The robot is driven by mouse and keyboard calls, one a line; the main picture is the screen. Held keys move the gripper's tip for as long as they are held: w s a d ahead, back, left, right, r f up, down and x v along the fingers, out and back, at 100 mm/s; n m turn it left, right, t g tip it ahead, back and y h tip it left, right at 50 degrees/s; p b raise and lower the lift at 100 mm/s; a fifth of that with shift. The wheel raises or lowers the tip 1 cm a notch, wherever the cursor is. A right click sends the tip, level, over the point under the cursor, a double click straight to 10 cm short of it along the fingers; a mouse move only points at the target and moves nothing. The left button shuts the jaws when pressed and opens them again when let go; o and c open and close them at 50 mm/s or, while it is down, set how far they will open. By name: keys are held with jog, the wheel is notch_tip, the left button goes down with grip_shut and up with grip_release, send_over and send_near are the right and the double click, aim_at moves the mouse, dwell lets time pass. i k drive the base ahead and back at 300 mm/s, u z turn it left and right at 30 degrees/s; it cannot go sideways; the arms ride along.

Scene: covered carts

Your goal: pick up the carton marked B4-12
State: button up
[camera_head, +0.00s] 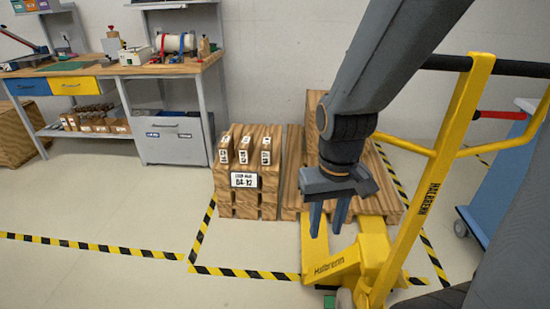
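A wood-grained block-like stack (270,185) stands on the floor at the centre, left of the yellow pallet truck. A white label (244,180) on its front seems to read B4 12, with a smaller line above that I cannot read clearly. Several small blocks with white tags (244,155) sit along its upper front. I cannot tell whether the label belongs to a separate carton or to the whole stack. My gripper (328,220) points down to the right of the stack, apart from it in the picture. Its two blue fingers are spread with nothing visible between them.
A yellow pallet truck (375,255) stands beneath and right of my gripper. Wooden slats or a pallet (388,200) lie behind it. A workbench (160,70) with a grey drawer cabinet (174,148) is at the left. Striped tape (100,246) marks clear floor in front.

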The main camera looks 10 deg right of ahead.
aim_at(226, 148)
jog(key=u, duration=0.5)
jog(key=k, duration=0.6)
jog(key=u, duration=0.85)
jog(key=i, duration=1.6)
jog(key=z, duration=0.5)
jog(key=i, duration=1.2)
jog(key=z, duration=1)
jog(key=i, duration=0.65)
jog(key=z, duration=0.35)
